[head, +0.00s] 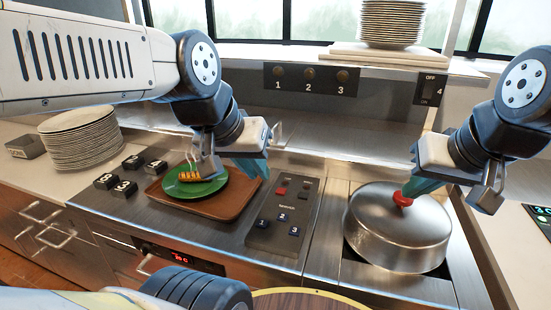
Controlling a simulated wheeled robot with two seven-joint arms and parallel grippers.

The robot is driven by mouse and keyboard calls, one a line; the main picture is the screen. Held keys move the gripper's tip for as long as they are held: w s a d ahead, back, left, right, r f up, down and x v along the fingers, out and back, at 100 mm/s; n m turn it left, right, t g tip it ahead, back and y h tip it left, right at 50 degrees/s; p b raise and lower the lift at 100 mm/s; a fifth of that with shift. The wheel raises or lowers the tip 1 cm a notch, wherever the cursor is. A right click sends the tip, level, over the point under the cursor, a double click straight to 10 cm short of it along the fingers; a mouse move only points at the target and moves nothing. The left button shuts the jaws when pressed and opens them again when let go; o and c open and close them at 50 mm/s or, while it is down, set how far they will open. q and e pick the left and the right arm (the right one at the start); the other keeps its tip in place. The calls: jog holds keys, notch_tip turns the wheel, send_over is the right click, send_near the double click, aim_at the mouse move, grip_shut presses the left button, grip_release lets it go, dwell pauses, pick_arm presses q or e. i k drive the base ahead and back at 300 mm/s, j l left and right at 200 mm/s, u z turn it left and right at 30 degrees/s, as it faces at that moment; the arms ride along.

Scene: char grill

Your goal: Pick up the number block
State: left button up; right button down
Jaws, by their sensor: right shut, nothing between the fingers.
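Several dark number blocks with white digits stand on the steel counter left of the brown tray; one number block (124,188) is at the front, with others at the left (106,181), back (133,162) and right (156,167). Their digits are too small to read surely. My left gripper (264,172) is right of the blocks, above the right side of the tray, apart from them; its finger gap is hidden. My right gripper (412,192) is shut and empty near the red knob of the steel lid; I cannot tell whether it touches the knob.
A green plate (208,191) with food sits on the brown tray (210,211). A control panel (272,238) with buttons 1, 2, 3 and the domed lid (398,235) lie to the right. Stacked plates (80,140) stand left. A shelf runs behind.

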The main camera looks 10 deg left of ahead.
aim_at(124, 189)
jog(key=u, duration=1.8)
jog(key=i+j+u, duration=0.4)
jog(key=i+j, duration=0.15)
jog(key=i, duration=0.25)
